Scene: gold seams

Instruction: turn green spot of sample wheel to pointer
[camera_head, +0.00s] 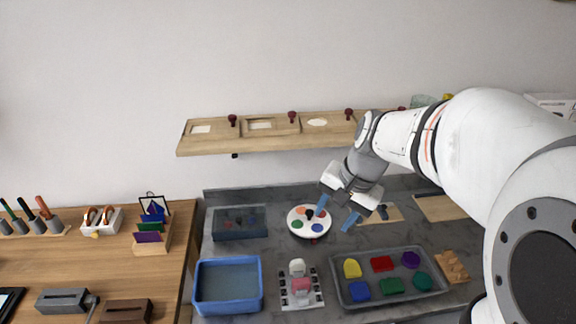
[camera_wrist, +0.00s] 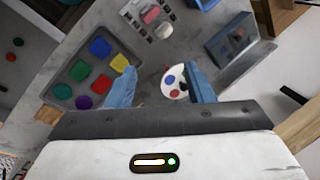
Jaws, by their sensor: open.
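The sample wheel (camera_head: 309,231) is a white disc lying on the grey counter, with coloured spots and a dark piece near its middle. Its green spot (camera_head: 298,224) looks to be at the left front, a blue spot at the right front and orange-red at the back left. A small red mark at its front rim may be the pointer; I cannot tell. My gripper (camera_head: 337,213) is open, its blue fingers above and right of the wheel. In the wrist view the wheel (camera_wrist: 181,74) shows partly between the fingers (camera_wrist: 162,86), beside the right one, its green spot not clear.
A grey tray (camera_head: 338,296) of coloured blocks lies front right of the wheel. A blue bin (camera_head: 229,312) and a dark box (camera_head: 240,236) stand left. A small rack (camera_head: 285,300) stands in front. A wooden shelf (camera_head: 270,146) hangs behind, above the counter.

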